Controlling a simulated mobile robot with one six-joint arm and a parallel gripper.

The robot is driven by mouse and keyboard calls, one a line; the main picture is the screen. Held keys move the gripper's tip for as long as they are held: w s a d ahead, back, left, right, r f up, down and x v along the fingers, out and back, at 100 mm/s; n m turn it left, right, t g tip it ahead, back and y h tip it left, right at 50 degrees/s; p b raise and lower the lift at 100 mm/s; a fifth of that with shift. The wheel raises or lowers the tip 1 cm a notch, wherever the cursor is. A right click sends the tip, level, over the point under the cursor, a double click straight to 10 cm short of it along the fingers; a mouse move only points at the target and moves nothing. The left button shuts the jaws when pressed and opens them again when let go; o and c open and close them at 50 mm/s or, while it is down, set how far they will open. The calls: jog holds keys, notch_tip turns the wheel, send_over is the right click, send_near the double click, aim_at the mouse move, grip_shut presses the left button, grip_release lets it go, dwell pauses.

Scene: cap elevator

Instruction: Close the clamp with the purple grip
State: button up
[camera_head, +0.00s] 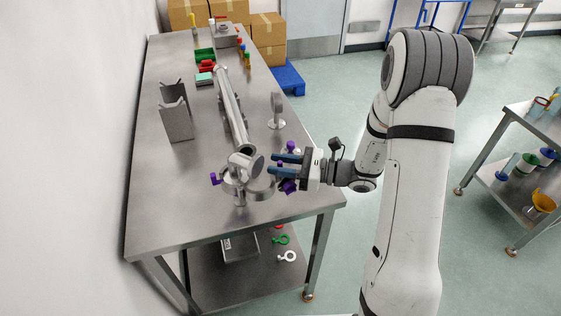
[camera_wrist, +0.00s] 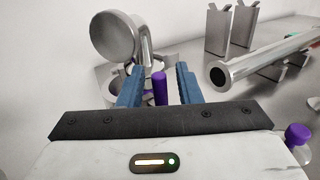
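A metal clamp (camera_head: 233,181) with purple grips is at the near end of the table, by the end of a long metal pipe (camera_head: 231,105). One purple grip (camera_head: 213,179) is on its left, another (camera_head: 288,186) on its right below my fingers. My gripper (camera_head: 284,164) reaches in from the right, blue fingers pointing left. In the wrist view, my gripper (camera_wrist: 159,82) is open with a purple grip (camera_wrist: 160,88) between its fingers and a gap on each side. Which head-view grip this is, I cannot tell. A round metal cap (camera_wrist: 114,37) stands raised behind the left finger.
Another purple-topped part (camera_wrist: 298,134) is at the right edge of the wrist view. A metal bracket (camera_head: 175,120) stands left of the pipe and a small stand (camera_head: 277,110) right of it. The near left table top is clear.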

jog(key=shift+a, duration=0.1)
jog(key=shift+c, duration=0.5)
grip_shut()
